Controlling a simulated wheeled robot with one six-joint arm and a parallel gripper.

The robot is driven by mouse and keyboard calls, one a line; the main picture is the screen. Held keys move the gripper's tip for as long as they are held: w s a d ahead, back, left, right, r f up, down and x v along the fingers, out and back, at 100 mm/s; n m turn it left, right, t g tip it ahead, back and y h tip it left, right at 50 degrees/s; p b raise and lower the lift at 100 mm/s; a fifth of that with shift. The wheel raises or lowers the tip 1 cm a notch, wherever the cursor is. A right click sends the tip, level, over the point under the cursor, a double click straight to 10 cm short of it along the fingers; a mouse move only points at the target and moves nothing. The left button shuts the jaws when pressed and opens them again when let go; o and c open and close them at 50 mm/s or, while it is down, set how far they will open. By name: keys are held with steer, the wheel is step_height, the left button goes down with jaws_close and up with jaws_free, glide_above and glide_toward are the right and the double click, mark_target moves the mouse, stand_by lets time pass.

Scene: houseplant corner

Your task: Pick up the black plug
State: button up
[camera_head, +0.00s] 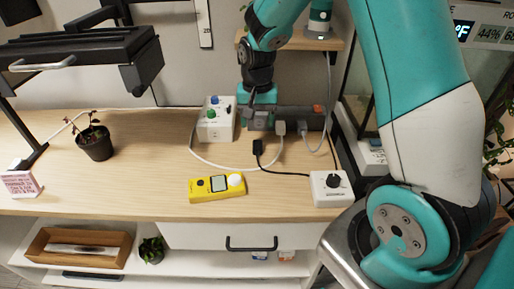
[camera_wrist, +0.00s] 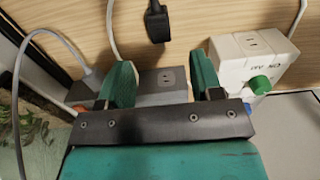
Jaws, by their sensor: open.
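The black plug (camera_head: 258,147) lies on the wooden tabletop in front of the grey power strip (camera_head: 287,118), its black cord running right to a white box with a black dial (camera_head: 331,190). In the wrist view the plug (camera_wrist: 157,24) shows at the top, beyond the fingertips and apart from them. My gripper (camera_head: 257,101) is above the left part of the power strip. In the wrist view its green fingers (camera_wrist: 162,75) are spread with nothing held, and a free socket of the strip shows between them.
A white box with green and blue knobs (camera_head: 214,122) stands left of the strip. Grey plugs (camera_head: 280,129) sit in the strip, with cords across the table. A yellow meter (camera_head: 217,187) lies near the front edge. A potted plant (camera_head: 96,143) stands left. The table's left-centre is clear.

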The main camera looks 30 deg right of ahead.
mark_target(257, 144)
steer(key=f, duration=0.8)
steer(key=shift+s+f, duration=0.2)
steer(key=c, duration=1)
steer(key=shift+w+r, duration=0.1)
steer(key=shift+r, duration=0.05)
